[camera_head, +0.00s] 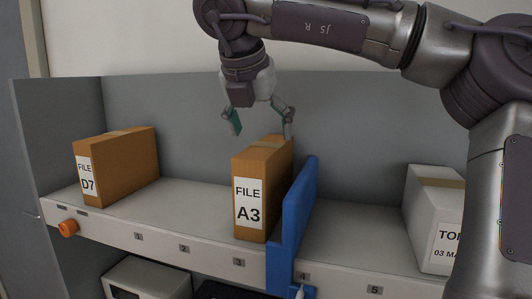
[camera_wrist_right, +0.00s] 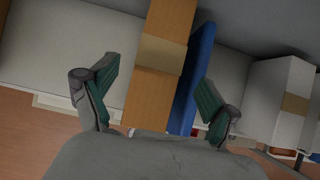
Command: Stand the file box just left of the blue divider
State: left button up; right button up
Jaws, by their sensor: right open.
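The brown file box labelled A3 (camera_head: 248,207) stands upright on the shelf, directly left of the blue divider (camera_head: 292,222). In the right wrist view the box (camera_wrist_right: 154,92) and the divider (camera_wrist_right: 192,82) run side by side, close together. My right gripper (camera_head: 260,122) is open above the A3 box, its fingers apart and holding nothing. In the wrist view the open fingers (camera_wrist_right: 158,98) lie to either side of the box and divider. Whether a finger touches the box cannot be told. My left gripper is not in view.
Another brown box labelled D7 (camera_head: 118,168) stands at the left on the shelf (camera_head: 190,220). A white box (camera_head: 433,225) stands right of the divider, partly behind my right arm. An orange knob (camera_head: 68,228) sits on the shelf's front edge. Shelf between the brown boxes is clear.

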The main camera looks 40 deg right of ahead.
jog(key=v, duration=0.5)
jog(key=shift+r, duration=0.15)
jog(key=shift+s+a, duration=0.1)
jog(key=shift+a, duration=0.05)
